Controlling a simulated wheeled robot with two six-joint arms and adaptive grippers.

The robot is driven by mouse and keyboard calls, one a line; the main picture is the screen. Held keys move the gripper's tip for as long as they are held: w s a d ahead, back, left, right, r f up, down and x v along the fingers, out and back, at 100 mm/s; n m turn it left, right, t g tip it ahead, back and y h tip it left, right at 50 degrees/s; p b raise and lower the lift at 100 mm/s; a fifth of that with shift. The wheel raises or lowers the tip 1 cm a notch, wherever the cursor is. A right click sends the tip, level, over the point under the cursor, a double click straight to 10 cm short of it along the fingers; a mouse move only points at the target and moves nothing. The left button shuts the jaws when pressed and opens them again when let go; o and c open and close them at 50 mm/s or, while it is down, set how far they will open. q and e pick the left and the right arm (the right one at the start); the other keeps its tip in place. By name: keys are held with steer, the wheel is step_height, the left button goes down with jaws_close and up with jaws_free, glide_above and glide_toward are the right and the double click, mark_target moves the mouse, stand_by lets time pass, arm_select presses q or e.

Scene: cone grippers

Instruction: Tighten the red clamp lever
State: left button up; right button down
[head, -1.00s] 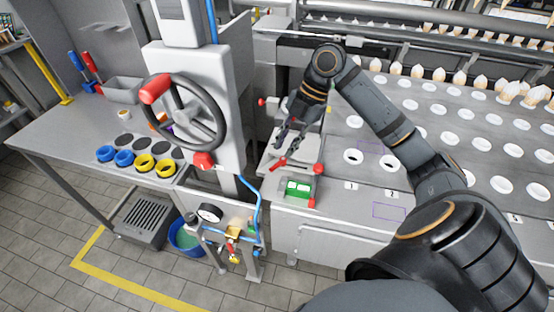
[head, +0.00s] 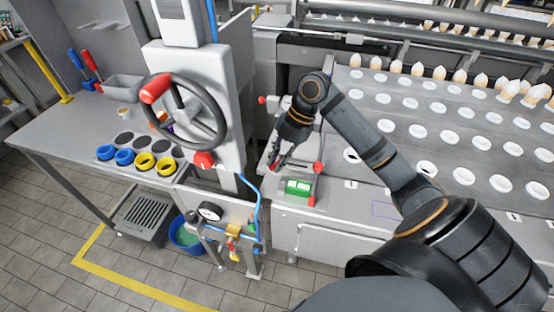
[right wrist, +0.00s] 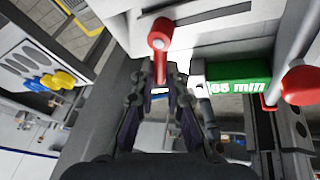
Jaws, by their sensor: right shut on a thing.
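The red clamp lever (right wrist: 160,48) has a rounded red end and a slim red shaft. In the right wrist view its shaft runs down between the fingers of my right gripper (right wrist: 160,88). In the head view my right gripper (head: 278,163) reaches down to it at the left edge of the machine bed, and the fingers mostly hide the lever. The gripper is shut on the lever. My left gripper is not in view.
A green block (head: 298,187) marked 65 mm sits just in front; it also shows in the right wrist view (right wrist: 238,71). A red knob (head: 318,168) stands close to the right. A column with a handwheel (head: 182,112) rises to the left.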

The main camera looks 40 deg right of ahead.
steer(key=shift+w+a+r+m+t+p, duration=0.15)
steer(key=shift+m+t+p, duration=0.25)
steer(key=shift+m+p, duration=0.7)
steer(key=m+p, duration=0.1)
steer(key=w+m+t+h+p, duration=0.1)
steer(key=m+p, duration=0.1)
steer(key=shift+w+r, duration=0.1)
steer(key=m+p, duration=0.1)
steer(key=w+m+t+h+p, duration=0.1)
steer(key=m, duration=0.1)
steer(key=m+p, duration=0.2)
steer(key=shift+w+t+h, duration=0.25)
steer(key=shift+t+h, duration=0.05)
steer(key=shift+t, duration=0.1)
steer(key=shift+w+d+m+h+p, duration=0.2)
steer(key=shift+m+h+p, duration=0.1)
steer(key=shift+m+p, duration=0.3)
steer(key=shift+w+d+m+h+p, duration=0.1)
steer(key=shift+d+m+h+p, duration=0.2)
steer(key=shift+m, duration=0.5)
steer(key=shift+f, duration=0.2)
steer(key=c, duration=1.7)
jaws_free()
steer(key=shift+o, duration=0.2)
